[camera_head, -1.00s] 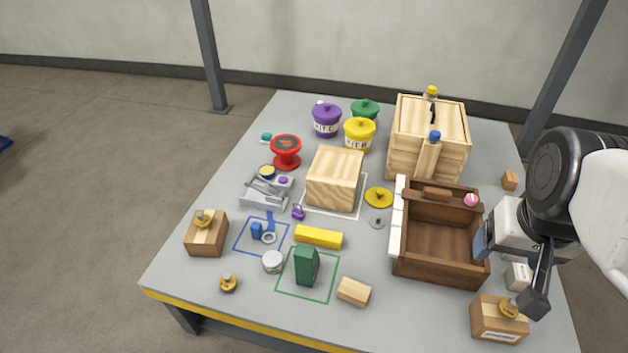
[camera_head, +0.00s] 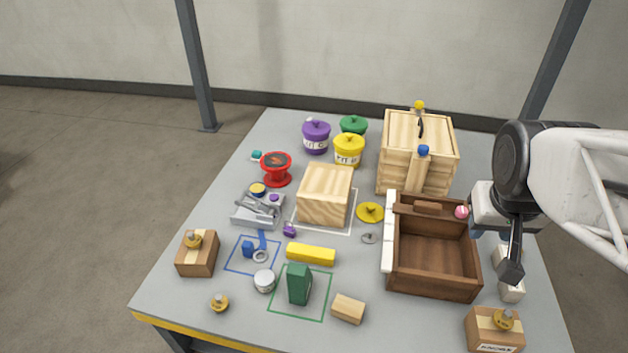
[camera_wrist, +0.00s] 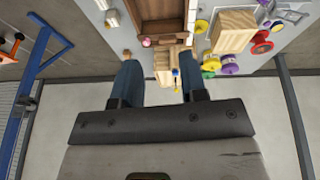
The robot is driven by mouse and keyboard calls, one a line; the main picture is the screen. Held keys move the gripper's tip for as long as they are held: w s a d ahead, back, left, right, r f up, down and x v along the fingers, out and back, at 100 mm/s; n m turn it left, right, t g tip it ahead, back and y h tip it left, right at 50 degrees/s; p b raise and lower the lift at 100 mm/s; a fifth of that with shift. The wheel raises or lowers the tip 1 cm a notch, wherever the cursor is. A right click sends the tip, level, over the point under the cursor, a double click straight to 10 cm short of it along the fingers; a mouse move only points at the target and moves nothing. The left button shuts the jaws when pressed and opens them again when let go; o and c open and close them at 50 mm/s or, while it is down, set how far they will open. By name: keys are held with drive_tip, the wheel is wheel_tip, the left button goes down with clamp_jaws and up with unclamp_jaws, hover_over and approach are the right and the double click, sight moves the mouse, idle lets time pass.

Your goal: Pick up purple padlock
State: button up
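The purple padlock (camera_head: 289,230) is small and lies on the grey table, just in front of the grey metal clamp fixture (camera_head: 258,207) and left of the light wooden block (camera_head: 325,195). I cannot pick it out with certainty in the wrist view. My gripper is at the right side of the table in the head view, far from the padlock, and its fingers are mostly hidden there by my arm. In the wrist view my gripper (camera_wrist: 161,82) shows two blue fingers spread wide, with nothing held between them.
A yellow bar (camera_head: 310,254), a red spool-shaped thing (camera_head: 276,168) and a blue outlined square (camera_head: 236,264) lie around the padlock.

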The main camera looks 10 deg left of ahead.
drive_tip(key=w+a+f+n+t, duration=0.1)
drive_tip(key=w+a+f+n, duration=0.15)
drive_tip(key=w, duration=0.75)
drive_tip(key=w+a+f+n+t+y, duration=0.1)
drive_tip(key=w+a+f+t, duration=0.2)
drive_tip(key=w, duration=0.6)
drive_tip(key=w+a+f+n, duration=0.2)
drive_tip(key=w+a, duration=0.2)
drive_tip(key=w, duration=0.6)
drive_tip(key=w+a+f+n+t+y, duration=0.1)
drive_tip(key=w+a+f+n+y, duration=0.4)
drive_tip(key=w+a+f, duration=0.8)
drive_tip(key=s+a+f+n+g+y, duration=0.1)
drive_tip(key=a+f+n+g+y, duration=0.1)
drive_tip(key=a+f, duration=0.8)
drive_tip(key=s+a+f+n+g+y, duration=0.1)
drive_tip(key=a+f+n+y, duration=0.3)
drive_tip(key=a+f, duration=0.7)
wheel_tip(320, 180, down, 5)
drive_tip(key=shift+r+g+y, duration=0.15)
drive_tip(key=shift+g+y, duration=0.75)
wheel_tip(320, 180, down, 6)
